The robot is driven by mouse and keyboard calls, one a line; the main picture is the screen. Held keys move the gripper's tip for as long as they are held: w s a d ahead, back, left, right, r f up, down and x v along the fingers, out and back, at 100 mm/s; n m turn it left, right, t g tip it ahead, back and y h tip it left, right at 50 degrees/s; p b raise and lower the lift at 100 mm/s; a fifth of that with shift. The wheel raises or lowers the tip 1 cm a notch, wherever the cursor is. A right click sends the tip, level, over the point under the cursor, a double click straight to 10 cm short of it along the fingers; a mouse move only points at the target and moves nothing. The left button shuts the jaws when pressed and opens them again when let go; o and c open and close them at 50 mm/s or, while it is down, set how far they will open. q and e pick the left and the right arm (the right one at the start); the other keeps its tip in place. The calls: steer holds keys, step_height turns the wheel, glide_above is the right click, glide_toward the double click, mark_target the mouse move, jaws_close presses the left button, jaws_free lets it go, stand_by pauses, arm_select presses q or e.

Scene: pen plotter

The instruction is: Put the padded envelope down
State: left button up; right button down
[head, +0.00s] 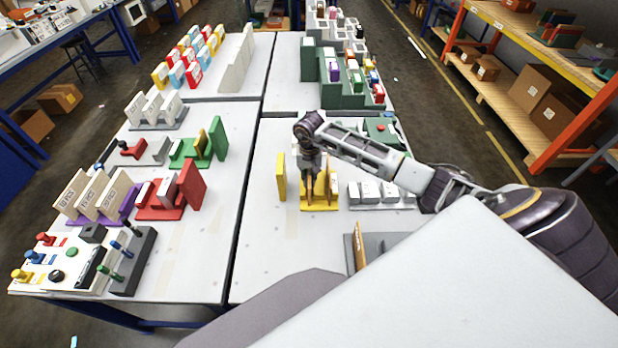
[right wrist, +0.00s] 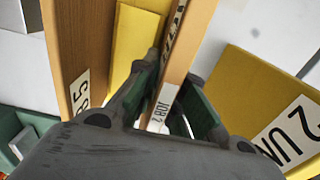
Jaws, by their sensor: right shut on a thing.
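My right gripper (head: 310,184) is over the yellow rack (head: 322,208) on the right-hand table. In the right wrist view, the right gripper (right wrist: 172,78) is shut on a thin tan padded envelope (right wrist: 186,45) with a white "JOB 2" label. The held envelope stands on edge between the fingers. A second tan piece (right wrist: 75,40) with a white label stands beside it, apart from the fingers. Yellow rack surface (right wrist: 133,45) shows between the two. Whether the held envelope touches the rack cannot be told. My left gripper is not in view.
A yellow panel (head: 281,177) stands just left of the rack; a labelled yellow panel (right wrist: 270,105) shows in the wrist view. A grey rack with white boxes (head: 375,194) is to the right. A green stepped rack (head: 340,92) stands behind. Bare tabletop (head: 265,240) lies front left.

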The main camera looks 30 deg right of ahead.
steer(key=c, duration=1.5)
jaws_free()
steer(key=shift+r, duration=0.15)
steer(key=shift+r, duration=0.35)
step_height(320, 180, up, 11)
steer(key=shift+r+b, duration=0.15)
steer(key=shift+b, duration=0.7)
